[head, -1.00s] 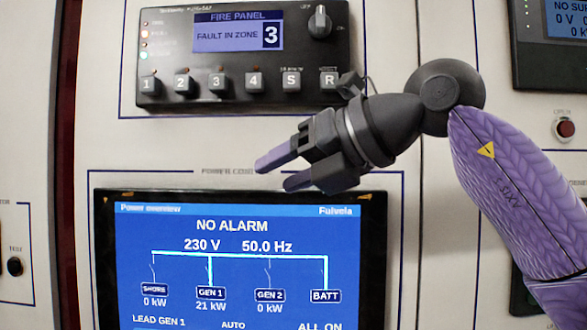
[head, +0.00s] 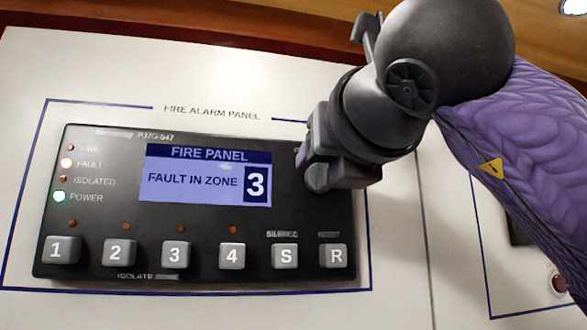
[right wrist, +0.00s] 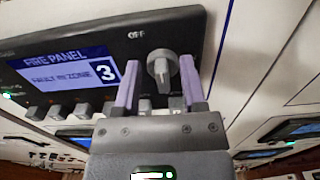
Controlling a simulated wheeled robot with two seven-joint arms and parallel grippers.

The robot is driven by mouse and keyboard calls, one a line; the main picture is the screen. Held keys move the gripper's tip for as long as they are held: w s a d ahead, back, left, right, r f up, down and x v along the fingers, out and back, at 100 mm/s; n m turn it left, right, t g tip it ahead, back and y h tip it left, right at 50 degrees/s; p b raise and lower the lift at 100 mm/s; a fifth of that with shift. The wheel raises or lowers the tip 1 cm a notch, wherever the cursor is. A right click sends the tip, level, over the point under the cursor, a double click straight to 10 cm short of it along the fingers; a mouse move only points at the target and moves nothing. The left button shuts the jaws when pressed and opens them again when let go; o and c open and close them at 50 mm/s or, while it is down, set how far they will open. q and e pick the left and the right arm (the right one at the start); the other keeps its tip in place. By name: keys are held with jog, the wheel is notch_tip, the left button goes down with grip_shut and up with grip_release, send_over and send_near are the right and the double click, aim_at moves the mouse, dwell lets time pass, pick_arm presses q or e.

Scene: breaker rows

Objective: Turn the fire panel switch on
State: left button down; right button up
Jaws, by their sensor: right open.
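The fire panel (head: 110,210) is a dark box on the white wall in the head view, and it also shows in the right wrist view (right wrist: 165,30). Its screen (head: 207,175) reads "FAULT IN ZONE 3". The panel switch, a grey rotary knob (right wrist: 162,68), sits right of the screen in the right wrist view, below an "OFF" label. In the head view my right gripper hides the knob. My right gripper (right wrist: 160,78) is open, with one purple finger on each side of the knob; I cannot tell whether they touch it. My left gripper is not in view.
The FAULT and POWER lamps (head: 60,196) are lit. A red button (head: 560,284) is at the far right.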

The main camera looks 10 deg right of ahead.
jog(key=shift+s+d, duration=0.1)
grip_shut()
dwell(0.4)
jog(key=shift+d+f+m+b, duration=0.2)
jog(key=shift+m+b, duration=1.25)
jog(key=shift+m, duration=1.55)
jog(key=shift+d+f+m+b, duration=0.2)
jog(key=shift+m+b, duration=1.25)
jog(key=shift+m, duration=1.55)
jog(key=shift+d+f+m+b, duration=0.2)
jog(key=shift+m+b, duration=1.25)
jog(key=shift+m, duration=1.55)
grip_release()
